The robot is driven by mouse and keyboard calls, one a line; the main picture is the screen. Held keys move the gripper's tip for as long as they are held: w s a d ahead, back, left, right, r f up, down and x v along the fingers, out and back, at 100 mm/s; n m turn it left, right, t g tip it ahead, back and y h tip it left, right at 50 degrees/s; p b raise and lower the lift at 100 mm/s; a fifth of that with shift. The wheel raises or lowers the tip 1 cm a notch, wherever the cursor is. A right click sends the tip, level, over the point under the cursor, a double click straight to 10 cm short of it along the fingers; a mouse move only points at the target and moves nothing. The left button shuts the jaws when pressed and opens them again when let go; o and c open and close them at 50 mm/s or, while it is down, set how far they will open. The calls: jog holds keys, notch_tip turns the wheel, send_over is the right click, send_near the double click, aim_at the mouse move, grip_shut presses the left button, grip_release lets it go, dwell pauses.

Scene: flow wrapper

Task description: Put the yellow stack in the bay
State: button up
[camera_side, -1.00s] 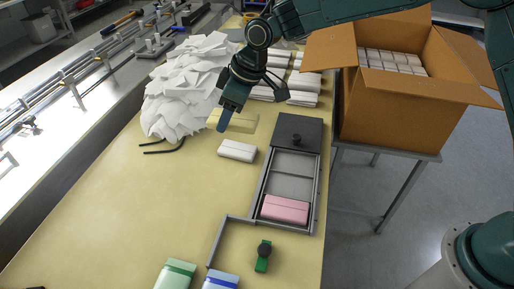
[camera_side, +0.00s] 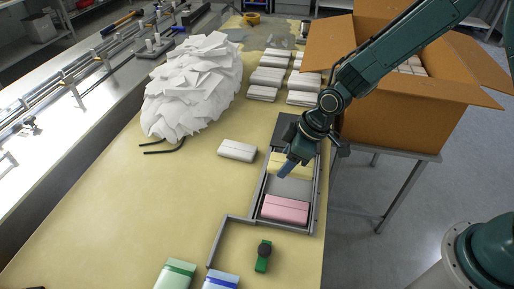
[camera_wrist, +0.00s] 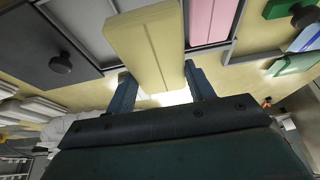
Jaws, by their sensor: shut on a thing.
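The yellow stack (camera_wrist: 146,46) is between my gripper's two fingers in the wrist view. In the side view the yellow stack (camera_side: 276,160) shows partly behind my gripper (camera_side: 288,168), over the back part of the grey tray's open bay (camera_side: 290,188). My gripper (camera_wrist: 160,90) is shut on the stack. A pink stack (camera_side: 285,208) lies in the front part of the same tray. I cannot tell whether the yellow stack touches the tray floor.
A dark lid with a knob (camera_wrist: 60,62) covers the tray's back end. A white stack (camera_side: 237,150) lies left of the tray. A paper heap (camera_side: 195,85) and a cardboard box (camera_side: 385,125) stand farther back.

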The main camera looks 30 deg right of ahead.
aim_at(280, 185)
jog(key=shift+s+d, duration=0.1)
jog(key=shift+s, duration=0.05)
jog(key=shift+f, duration=0.2)
jog(key=shift+f, duration=1.85)
jog(key=shift+f, duration=1.45)
dwell(1.0)
jog(key=o, duration=0.9)
jog(key=shift+c, duration=1.2)
jog(key=shift+r, duration=0.2)
